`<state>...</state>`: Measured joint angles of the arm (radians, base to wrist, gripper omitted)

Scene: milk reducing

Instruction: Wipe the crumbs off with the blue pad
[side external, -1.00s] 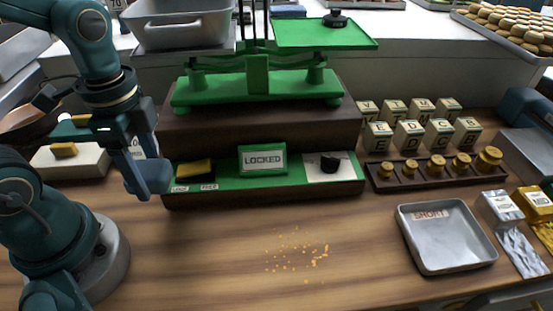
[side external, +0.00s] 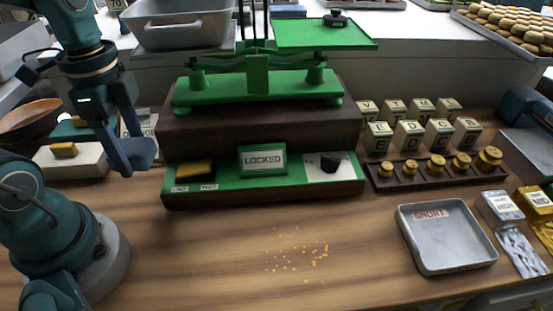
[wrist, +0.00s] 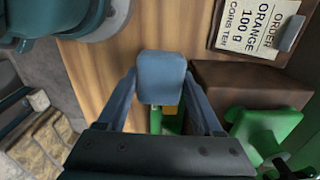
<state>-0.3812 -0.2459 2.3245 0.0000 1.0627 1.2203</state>
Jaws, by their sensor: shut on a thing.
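My gripper (side external: 130,160) is at the left of the side external view, held above the counter and left of the green scale base. It is shut on the blue pad (wrist: 161,78), which sits between the two fingers in the wrist view. In the side external view the pad (side external: 139,153) shows at the fingertips, apart from the counter surface. The orange crumbs (side external: 297,252) lie scattered on the wooden counter (side external: 215,255) at front centre, to the right of and nearer than my gripper. The crumbs are not seen in the wrist view.
The green scale (side external: 257,85) stands on a dark base with a LOCKED sign (side external: 262,160) behind the crumbs. A metal tray (side external: 447,238) marked SHORT lies to their right. Small weights (side external: 437,167) and lettered blocks (side external: 410,133) stand behind it. The counter around the crumbs is clear.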

